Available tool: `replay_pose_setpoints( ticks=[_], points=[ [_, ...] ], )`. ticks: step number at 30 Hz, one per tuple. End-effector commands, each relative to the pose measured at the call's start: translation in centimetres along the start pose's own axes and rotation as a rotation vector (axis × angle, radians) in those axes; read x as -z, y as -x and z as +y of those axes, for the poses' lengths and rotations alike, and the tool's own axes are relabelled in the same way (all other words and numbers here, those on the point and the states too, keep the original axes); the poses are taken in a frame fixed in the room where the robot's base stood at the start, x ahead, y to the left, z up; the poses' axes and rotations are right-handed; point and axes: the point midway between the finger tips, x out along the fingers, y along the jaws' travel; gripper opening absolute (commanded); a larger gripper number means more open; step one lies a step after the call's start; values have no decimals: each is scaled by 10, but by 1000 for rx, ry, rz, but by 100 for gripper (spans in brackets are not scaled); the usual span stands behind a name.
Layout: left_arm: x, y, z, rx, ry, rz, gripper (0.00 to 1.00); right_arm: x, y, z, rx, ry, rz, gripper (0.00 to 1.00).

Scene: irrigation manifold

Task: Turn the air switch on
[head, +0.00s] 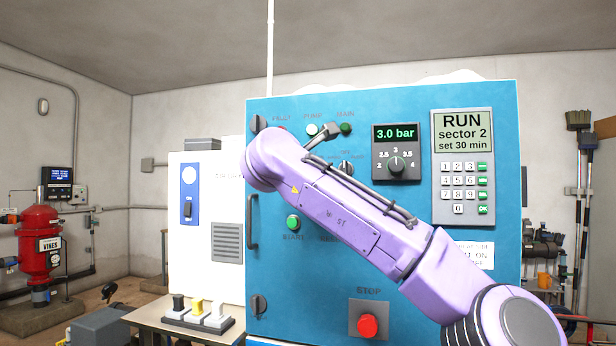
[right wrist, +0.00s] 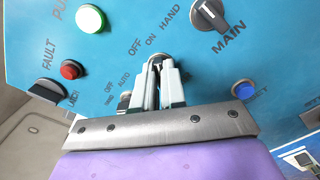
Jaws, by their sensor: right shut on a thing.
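My right gripper (right wrist: 158,78) is shut on a small dark selector knob (right wrist: 157,64) on the blue panel. Its two pale fingers straddle the knob, with OFF, ON and HAND printed just beyond them. No label reading AIR is legible at this knob, so I cannot tell whether it is the air switch. In the head view my purple right arm crosses the panel (head: 275,300) and hides this gripper and knob. A white cabinet (head: 230,275) to the left carries a dark switch on a blue plate (head: 188,180). My left gripper is not in view.
Near the gripper are the MAIN selector (right wrist: 210,13), a lit green PUMP lamp (right wrist: 91,18), a red FAULT lamp (right wrist: 71,69) and a blue button (right wrist: 243,89). The panel also has a pressure dial (head: 396,165), a keypad (head: 462,188) and a red STOP button (head: 368,325).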

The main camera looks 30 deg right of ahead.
Motion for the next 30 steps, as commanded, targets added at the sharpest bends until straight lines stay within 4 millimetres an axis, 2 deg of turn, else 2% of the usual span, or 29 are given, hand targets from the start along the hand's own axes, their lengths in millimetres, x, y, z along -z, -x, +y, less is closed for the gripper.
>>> replay_pose_setpoints(
  ticks=[8, 20, 21, 23, 24, 30],
  points=[
    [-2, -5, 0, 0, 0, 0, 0, 0, 0, 0, 0, -65, 0, 0],
    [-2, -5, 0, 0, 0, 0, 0, 0, 0, 0, 0, -73, 0, 0],
    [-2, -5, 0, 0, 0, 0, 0, 0, 0, 0, 0, -73, 0, 14],
    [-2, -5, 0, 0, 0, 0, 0, 0, 0, 0, 0, -73, 0, 33],
    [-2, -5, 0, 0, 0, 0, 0, 0, 0, 0, 0, -72, 0, 36],
    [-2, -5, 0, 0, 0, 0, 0, 0, 0, 0, 0, -71, 0, 36]
  ],
)
